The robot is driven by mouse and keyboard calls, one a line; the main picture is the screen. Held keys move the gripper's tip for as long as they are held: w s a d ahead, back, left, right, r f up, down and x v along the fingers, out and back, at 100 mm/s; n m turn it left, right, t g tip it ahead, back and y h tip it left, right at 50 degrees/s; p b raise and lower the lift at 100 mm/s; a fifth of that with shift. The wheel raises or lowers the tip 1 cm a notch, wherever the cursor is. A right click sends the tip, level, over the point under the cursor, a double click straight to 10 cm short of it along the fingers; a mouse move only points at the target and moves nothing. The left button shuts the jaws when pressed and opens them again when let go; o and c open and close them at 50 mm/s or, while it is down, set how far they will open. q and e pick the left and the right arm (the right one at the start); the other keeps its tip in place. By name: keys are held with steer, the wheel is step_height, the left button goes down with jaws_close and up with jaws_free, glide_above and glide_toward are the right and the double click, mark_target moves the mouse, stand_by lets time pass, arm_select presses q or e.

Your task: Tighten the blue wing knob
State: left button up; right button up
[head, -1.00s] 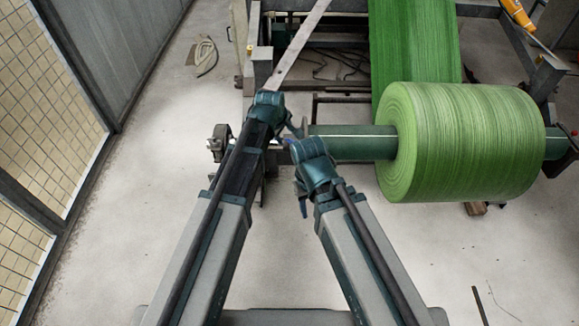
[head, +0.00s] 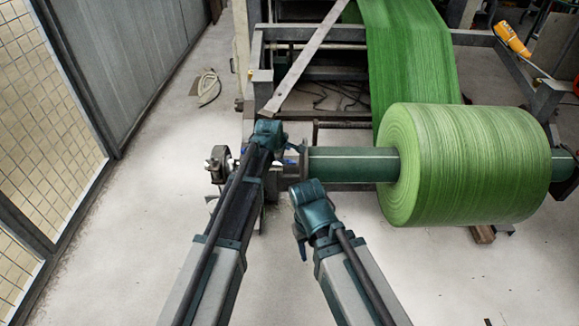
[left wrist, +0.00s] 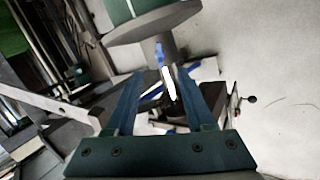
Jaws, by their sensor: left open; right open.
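The blue wing knob (head: 289,162) shows as small blue bits at the left end of the green roll's shaft, partly hidden by my left gripper. In the left wrist view a blue wing (left wrist: 160,53) stands upright below the round collar, between and just beyond my finger tips. Another blue piece (left wrist: 152,92) shows lower between the fingers. My left gripper (left wrist: 158,75) is open, with one finger on each side of the blue parts; I cannot tell whether it touches them. My right gripper (head: 301,238) is open and empty, below and apart from the shaft end.
A large roll of green woven fabric (head: 470,165) sits on the green shaft (head: 350,164), with its web rising behind. A grey frame (head: 330,33) stands around it. A yellow-orange tool (head: 512,38) hangs at upper right. Clear floor lies in front and left, beside a mesh fence (head: 45,110).

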mark_target(289, 161)
arm_select(q)
steer(key=b+x, duration=0.7)
steer(key=x, duration=0.2)
steer(key=shift+w+f, duration=0.15)
steer(key=shift+f, duration=0.1)
steer(key=shift+r, duration=0.1)
jaws_close()
